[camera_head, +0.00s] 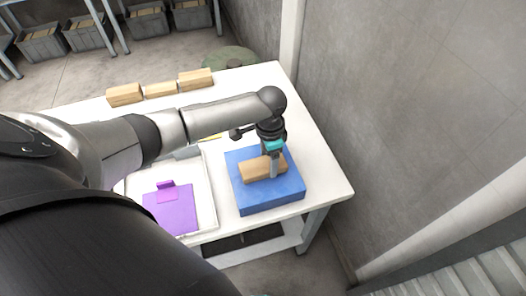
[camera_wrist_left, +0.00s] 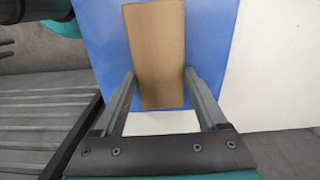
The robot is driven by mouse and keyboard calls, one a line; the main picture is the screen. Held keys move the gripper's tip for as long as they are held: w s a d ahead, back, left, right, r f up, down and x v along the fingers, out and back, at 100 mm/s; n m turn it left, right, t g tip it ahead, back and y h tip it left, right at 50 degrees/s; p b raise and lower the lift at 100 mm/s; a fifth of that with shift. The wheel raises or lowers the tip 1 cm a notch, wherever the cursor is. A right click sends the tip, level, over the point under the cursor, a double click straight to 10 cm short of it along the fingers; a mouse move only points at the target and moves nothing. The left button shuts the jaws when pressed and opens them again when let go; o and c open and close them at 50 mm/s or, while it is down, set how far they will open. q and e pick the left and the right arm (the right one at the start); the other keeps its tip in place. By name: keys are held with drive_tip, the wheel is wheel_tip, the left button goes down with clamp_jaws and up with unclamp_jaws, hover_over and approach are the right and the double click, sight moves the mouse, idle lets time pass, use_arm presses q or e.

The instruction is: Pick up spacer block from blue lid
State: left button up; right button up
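The spacer block (camera_head: 254,168) is a light wooden block lying on the blue lid (camera_head: 262,200) near the table's right end. In the left wrist view the block (camera_wrist_left: 155,50) lies on the blue surface (camera_wrist_left: 100,40), ahead of and between the fingers. My left gripper (camera_head: 272,172) points down over the lid, with a finger in front of the block in the head view. In the left wrist view the left gripper (camera_wrist_left: 158,92) is open, with a gap on each side of the block.
A white tray (camera_head: 210,215) with a purple piece (camera_head: 168,212) stands left of the lid. Several wooden blocks (camera_head: 160,90) line the back of the white table (camera_head: 318,170). A grey wall (camera_head: 400,120) rises to the right. Grey bins (camera_head: 90,35) stand behind.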

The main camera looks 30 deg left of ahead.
use_arm(q)
drive_tip(key=c, duration=0.9)
drive_tip(key=shift+o, duration=0.2)
drive_tip(key=shift+r, duration=0.1)
